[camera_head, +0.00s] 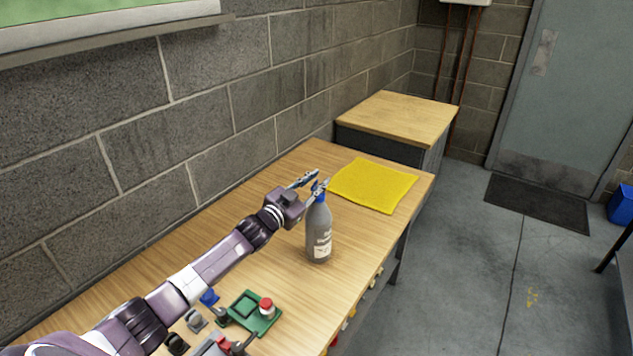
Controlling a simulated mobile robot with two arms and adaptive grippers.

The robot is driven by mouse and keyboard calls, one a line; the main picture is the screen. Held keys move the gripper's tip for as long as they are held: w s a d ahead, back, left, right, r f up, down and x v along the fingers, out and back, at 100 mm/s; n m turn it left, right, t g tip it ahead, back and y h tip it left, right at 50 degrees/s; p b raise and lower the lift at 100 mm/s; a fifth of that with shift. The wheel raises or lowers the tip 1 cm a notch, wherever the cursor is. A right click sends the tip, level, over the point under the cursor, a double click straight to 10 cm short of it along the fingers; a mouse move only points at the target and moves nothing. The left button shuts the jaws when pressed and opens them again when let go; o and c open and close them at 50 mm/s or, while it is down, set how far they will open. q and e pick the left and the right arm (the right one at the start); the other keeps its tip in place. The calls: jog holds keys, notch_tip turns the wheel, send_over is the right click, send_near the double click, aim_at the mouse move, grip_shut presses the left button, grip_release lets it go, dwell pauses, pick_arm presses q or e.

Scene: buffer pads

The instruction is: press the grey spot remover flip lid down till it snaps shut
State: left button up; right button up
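The grey spot remover (319,236) is a bottle with a pale label, standing upright on the wooden table. Its blue top (319,195) shows just below my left gripper's fingers. The flip lid itself is small and partly hidden, so I cannot tell its angle. My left gripper (317,178) is at the bottle's top, its two fingers apart, one to the left of the blue top and one over it. I cannot tell whether a finger touches the lid. My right gripper is not in view.
A yellow cloth (374,185) lies flat behind the bottle. A green base with a red knob (266,307) and several small items stand at the near end of the table (290,275). A block wall runs along the left. The table's right edge is close to the bottle.

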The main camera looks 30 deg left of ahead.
pick_arm(q)
jog(key=s+a, duration=0.1)
jog(key=s, duration=1.1)
